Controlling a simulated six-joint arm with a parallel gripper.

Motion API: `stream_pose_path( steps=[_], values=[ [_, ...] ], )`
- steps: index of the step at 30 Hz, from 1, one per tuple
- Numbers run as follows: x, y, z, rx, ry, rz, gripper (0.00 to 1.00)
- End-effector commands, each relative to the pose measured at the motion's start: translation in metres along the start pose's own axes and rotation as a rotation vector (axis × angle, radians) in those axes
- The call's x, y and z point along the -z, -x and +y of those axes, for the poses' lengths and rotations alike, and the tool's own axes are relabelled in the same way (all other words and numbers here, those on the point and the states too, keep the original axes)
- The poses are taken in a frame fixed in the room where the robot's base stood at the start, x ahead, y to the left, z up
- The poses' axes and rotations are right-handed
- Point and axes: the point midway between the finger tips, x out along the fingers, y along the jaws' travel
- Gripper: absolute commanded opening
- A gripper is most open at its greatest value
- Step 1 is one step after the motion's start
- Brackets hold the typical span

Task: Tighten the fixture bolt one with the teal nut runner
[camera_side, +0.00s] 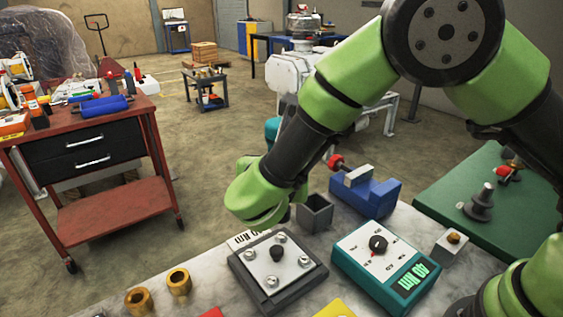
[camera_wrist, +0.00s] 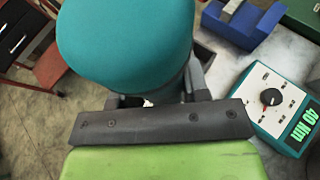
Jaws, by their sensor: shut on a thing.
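The teal nut runner (camera_wrist: 125,40) fills the upper middle of the wrist view. My gripper (camera_wrist: 152,98) is shut on it, with a dark finger on each side of its body. In the side view my arm hides most of the tool; a bit of teal (camera_side: 272,128) shows behind the arm. The fixture (camera_side: 262,256) is a light plate on a dark base with several bolts and a dark central knob, on the bench below my wrist. I cannot tell which bolt is one. The tool's tip is hidden, so contact with a bolt cannot be seen.
A teal controller (camera_side: 345,272) with a dial and a green "40 Nm" readout stands right of the fixture; it also shows in the wrist view (camera_wrist: 262,120). A grey open box (camera_side: 315,213) and a blue vise (camera_side: 368,195) stand behind. Brass bushings (camera_side: 179,282) lie front left.

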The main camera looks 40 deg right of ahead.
Motion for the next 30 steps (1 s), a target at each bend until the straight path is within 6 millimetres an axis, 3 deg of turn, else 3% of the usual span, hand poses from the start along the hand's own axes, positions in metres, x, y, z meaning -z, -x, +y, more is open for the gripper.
stream_pose_path(
  steps=[15,30],
  values=[
    [0.034,-0.014,0.0,-0.001,0.0,-0.001,0.0],
    [0.04,-0.017,0.0,-0.001,-0.002,-0.001,0.0]
  ],
)
